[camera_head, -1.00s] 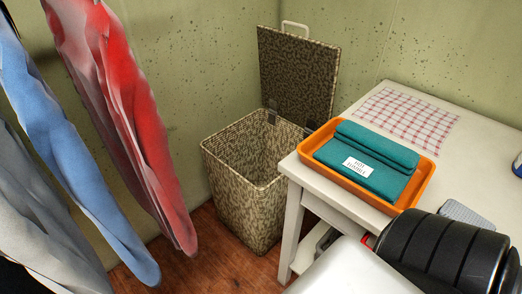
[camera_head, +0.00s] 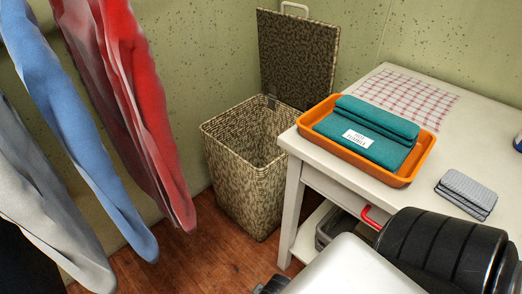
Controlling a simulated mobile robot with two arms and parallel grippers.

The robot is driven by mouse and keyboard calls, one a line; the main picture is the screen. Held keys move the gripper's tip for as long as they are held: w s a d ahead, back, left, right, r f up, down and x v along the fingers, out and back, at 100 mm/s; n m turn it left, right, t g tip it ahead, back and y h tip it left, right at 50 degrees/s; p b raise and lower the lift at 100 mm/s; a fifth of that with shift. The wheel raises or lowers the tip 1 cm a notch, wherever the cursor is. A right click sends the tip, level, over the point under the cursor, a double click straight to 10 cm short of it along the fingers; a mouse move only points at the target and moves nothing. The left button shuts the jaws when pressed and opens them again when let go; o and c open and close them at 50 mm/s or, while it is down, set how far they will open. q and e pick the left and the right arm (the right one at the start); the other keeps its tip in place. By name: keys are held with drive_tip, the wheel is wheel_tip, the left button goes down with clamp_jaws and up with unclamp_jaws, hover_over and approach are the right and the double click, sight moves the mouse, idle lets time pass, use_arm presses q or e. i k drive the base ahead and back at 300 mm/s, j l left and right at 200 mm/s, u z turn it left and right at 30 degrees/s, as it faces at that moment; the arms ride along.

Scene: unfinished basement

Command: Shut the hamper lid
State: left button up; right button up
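The hamper (camera_head: 244,185) is a tall woven brown-and-beige box on the wooden floor against the wall, left of the table. Its lid (camera_head: 298,58) stands open, nearly upright, hinged at the back edge, with a pale handle (camera_head: 295,8) on its top edge. The hamper's mouth is uncovered, and the part of the interior I see looks empty. My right arm shows at the bottom right, over the table's front. A small dark part at the bottom edge is cut off. I see neither gripper's fingertips, and nothing of mine touches the hamper or lid.
A white table (camera_head: 456,135) stands close on the hamper's right, holding an orange tray (camera_head: 415,166) with teal towels (camera_head: 366,138), a checked cloth (camera_head: 405,100) and grey cloths (camera_head: 467,192). Hanging red (camera_head: 130,100), blue (camera_head: 75,120) and grey (camera_head: 35,195) garments crowd the left. Floor is clear before the hamper.

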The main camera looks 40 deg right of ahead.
sight(298, 57)
drive_tip(key=z, duration=1.55)
drive_tip(key=k+j+u, duration=0.1)
drive_tip(key=j+u, duration=0.65)
